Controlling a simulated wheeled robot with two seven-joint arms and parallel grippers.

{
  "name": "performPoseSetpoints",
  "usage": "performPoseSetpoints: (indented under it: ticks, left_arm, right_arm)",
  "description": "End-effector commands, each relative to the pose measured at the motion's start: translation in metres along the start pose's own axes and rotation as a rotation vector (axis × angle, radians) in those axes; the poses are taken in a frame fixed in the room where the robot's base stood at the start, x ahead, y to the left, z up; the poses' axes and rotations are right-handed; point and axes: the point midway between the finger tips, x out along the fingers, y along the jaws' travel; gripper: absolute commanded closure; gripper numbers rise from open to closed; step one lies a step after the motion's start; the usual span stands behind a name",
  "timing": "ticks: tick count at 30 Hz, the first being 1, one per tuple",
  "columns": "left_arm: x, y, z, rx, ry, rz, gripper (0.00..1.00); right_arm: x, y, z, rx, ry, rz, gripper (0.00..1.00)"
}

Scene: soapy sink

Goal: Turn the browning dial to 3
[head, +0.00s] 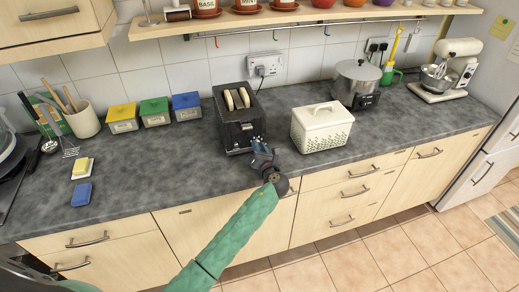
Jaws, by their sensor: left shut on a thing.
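The black toaster (240,128) stands on the grey counter with two slices of bread (236,99) showing in its top slots. Its front faces me. My left gripper (259,147) is at the lower right of the toaster's front, shut on the browning dial. The gripper hides the dial, so I cannot read its setting or see its pointer. My right gripper is not in view.
A cream lidded bread bin (321,127) stands close to the right of my left gripper. Yellow, green and blue tins (154,112) stand left of the toaster. A shelf with pots (290,18) runs above.

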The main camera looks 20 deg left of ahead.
Motion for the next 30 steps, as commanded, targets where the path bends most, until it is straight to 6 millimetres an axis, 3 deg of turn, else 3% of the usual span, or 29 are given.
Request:
performPoseSetpoints:
  ticks: [20, 30]
  left_arm:
    - [-0.001, -0.001, -0.004, -0.643, -0.001, -0.001, 1.00]
    - [-0.001, -0.001, -0.004, -0.964, 0.000, -0.002, 1.00]
  right_arm:
    - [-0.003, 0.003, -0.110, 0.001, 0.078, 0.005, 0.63]
    - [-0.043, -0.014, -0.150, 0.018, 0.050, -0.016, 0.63]
